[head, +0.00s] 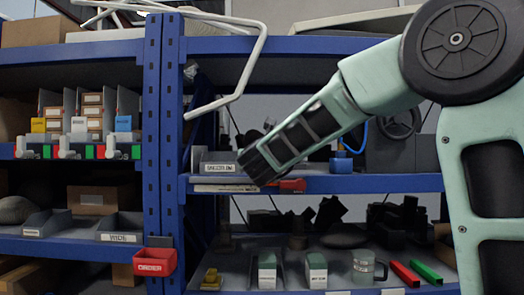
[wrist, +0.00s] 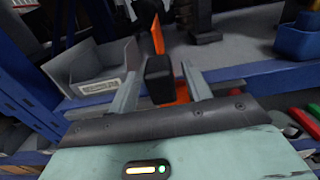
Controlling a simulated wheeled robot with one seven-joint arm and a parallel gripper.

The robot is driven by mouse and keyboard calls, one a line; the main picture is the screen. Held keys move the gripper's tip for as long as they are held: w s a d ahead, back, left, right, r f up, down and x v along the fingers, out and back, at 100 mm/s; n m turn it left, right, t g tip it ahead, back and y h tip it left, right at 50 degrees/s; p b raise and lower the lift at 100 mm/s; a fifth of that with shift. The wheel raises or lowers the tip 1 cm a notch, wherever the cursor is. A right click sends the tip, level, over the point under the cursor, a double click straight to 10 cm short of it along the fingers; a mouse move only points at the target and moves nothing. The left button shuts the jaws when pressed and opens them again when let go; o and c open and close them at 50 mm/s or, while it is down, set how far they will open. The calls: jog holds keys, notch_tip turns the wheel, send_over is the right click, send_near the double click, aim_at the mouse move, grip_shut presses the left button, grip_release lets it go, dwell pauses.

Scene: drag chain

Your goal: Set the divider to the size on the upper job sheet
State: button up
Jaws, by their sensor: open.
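My gripper (wrist: 160,76) is open in the wrist view, its two grey fingers apart. A black block (wrist: 158,82) shows between them, with an orange piece (wrist: 157,36) rising behind it and more orange below. I cannot tell whether either finger touches the block. In the head view my gripper (head: 257,172) is at the middle shelf of the right bay, its fingertips mostly hidden. A red piece (head: 292,185) shows just right of it. I cannot tell which thing is the divider. No job sheet can be made out clearly.
A grey labelled bin (wrist: 97,72) stands left of my gripper; it also shows in the head view (head: 220,163). A blue container (wrist: 298,42) stands right. A blue rack post (head: 165,120) separates the bays. The lower shelf holds a mug (head: 364,268) and red and green bars.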

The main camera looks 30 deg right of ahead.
jog(key=shift+w+d, duration=0.35)
jog(key=shift+w, duration=0.2)
grip_shut()
jog(key=w+a+b, duration=0.3)
jog(key=a, duration=0.2)
jog(key=shift+w+a, duration=0.4)
grip_release()
jog(key=shift+a, duration=0.1)
